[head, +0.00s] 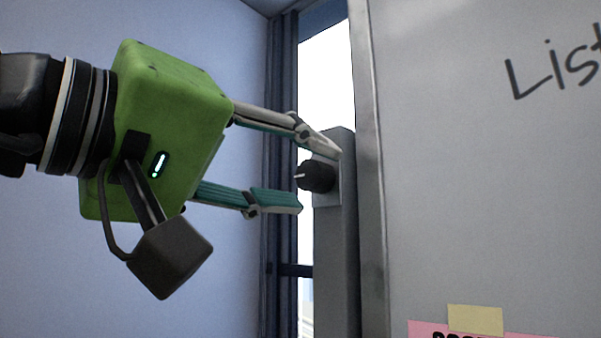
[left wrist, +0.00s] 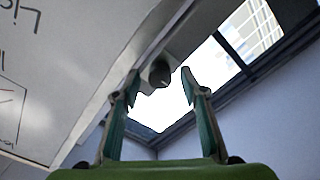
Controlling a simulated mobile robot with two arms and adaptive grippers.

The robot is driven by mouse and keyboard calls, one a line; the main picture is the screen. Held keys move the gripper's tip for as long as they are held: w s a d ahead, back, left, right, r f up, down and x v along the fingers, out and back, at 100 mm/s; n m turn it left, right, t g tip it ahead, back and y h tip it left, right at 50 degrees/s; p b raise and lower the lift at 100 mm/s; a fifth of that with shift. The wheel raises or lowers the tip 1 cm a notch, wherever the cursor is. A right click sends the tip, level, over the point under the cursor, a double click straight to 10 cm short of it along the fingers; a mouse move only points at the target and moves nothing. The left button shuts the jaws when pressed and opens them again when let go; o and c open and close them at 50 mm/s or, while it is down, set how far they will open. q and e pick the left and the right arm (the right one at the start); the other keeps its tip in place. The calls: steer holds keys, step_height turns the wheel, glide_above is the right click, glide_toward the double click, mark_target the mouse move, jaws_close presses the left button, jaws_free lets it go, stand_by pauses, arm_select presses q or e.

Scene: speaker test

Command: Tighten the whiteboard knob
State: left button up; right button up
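The black knob (head: 316,176) sits on a light plate on the grey post at the whiteboard's left edge, with a white mark on its face. The whiteboard (head: 470,190) fills the right of the head view. My left gripper (head: 318,182) is open, with one finger above the knob and one below it. In the left wrist view the knob (left wrist: 159,73) shows just beyond and between the two spread fingertips (left wrist: 158,76). I cannot tell whether either finger touches it. My right gripper is in neither view.
The grey post (head: 337,270) stands beside the whiteboard's metal frame (head: 368,200). A bright window (head: 326,75) with dark framing lies behind it. Pink and yellow notes (head: 475,320) are on the board's lower part.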

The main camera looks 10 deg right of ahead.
arm_select(q)
steer(key=v, duration=1.1)
